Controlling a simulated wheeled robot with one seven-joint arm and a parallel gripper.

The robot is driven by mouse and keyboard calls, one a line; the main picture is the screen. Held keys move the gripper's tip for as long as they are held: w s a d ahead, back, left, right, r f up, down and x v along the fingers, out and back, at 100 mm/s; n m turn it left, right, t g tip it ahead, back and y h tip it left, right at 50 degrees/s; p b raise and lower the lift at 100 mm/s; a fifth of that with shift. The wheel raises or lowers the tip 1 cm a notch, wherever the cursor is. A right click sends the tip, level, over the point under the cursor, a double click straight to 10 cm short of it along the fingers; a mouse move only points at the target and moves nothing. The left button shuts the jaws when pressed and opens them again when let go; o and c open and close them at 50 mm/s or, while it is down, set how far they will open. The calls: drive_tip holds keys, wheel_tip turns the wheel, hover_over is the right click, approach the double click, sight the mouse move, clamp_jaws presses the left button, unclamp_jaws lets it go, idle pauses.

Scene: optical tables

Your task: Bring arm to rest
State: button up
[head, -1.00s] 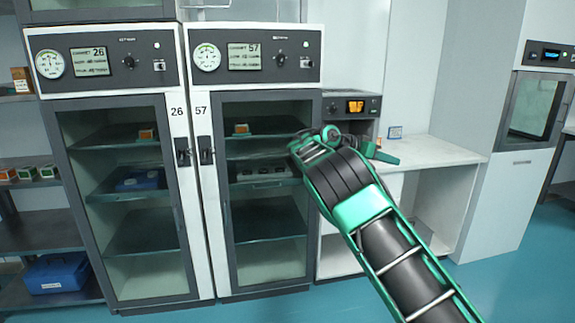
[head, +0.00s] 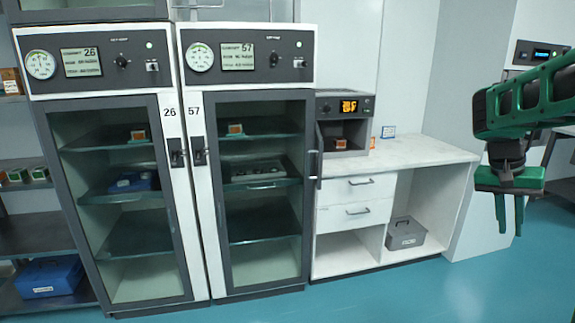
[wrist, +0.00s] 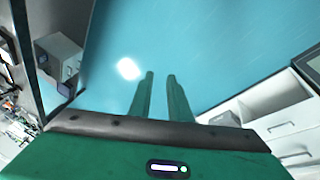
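My gripper (head: 509,230) hangs at the right side of the head view, fingers pointing down, below my green and black arm. Its two green fingers stand a little apart with nothing between them. It is clear of the white bench and the cabinets. In the wrist view my gripper (wrist: 161,74) also shows two separate, empty fingers over the blue floor.
Glass-door cabinets 26 (head: 120,290) and 57 (head: 262,280) stand at left and centre. A small instrument (head: 360,105) with an orange-marked box (head: 341,144) inside sits on the white bench (head: 420,152). A grey case (head: 405,233) is under it. The floor (head: 420,295) in front is free.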

drive_tip(key=s+a+f+n+y, duration=0.1)
drive_tip(key=s+a, duration=0.3)
drive_tip(key=s, duration=0.4)
drive_tip(key=s+a+f+n+y, duration=0.1)
drive_tip(key=s+a+f, duration=0.3)
drive_tip(key=s, duration=0.5)
drive_tip(key=s+a+f+n+y, duration=0.1)
drive_tip(key=s+a+f+y, duration=0.1)
drive_tip(key=s+a, duration=0.3)
drive_tip(key=s, duration=0.4)
drive_tip(key=shift+a+f, duration=0.2)
drive_tip(key=shift+f, duration=0.05)
drive_tip(key=shift+s, duration=0.15)
